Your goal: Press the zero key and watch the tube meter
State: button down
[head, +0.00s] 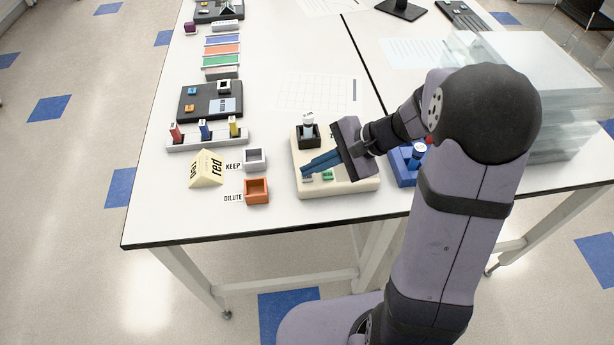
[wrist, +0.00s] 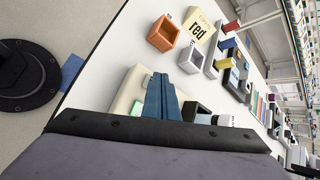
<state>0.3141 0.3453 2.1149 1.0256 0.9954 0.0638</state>
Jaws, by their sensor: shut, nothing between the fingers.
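The tube meter is a cream box (head: 360,186) near the front of the bench. A black socket (head: 309,141) at its back left holds a white-topped tube (head: 308,120). A grey key (head: 306,178) and a green key (head: 328,175) show at its front; their labels are too small to read. My gripper (head: 304,168) is shut and empty, its blue fingers reaching left over the meter, close to the grey key. I cannot tell whether they touch it. In the wrist view the fingers (wrist: 160,78) cover part of the meter (wrist: 128,92); a green key (wrist: 136,107) shows beside them. No display is readable.
Left of the meter stand an orange box (head: 257,191), a grey box (head: 255,160) and a yellow "red" sign (head: 206,170). A rack with coloured tubes (head: 207,138) stands behind. A blue device (head: 404,172) and clear panels (head: 530,80) are on the right.

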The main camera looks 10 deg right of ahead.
aim_at(313, 178)
jog(key=shift+f+b, duration=0.35)
jog(key=shift+f, duration=0.05)
dwell(0.7)
jog(key=shift+r, duration=0.15)
jog(key=shift+r+p, duration=0.7)
dwell(0.3)
jog(key=shift+r+p, duration=2.1)
jog(key=shift+r, duration=0.45)
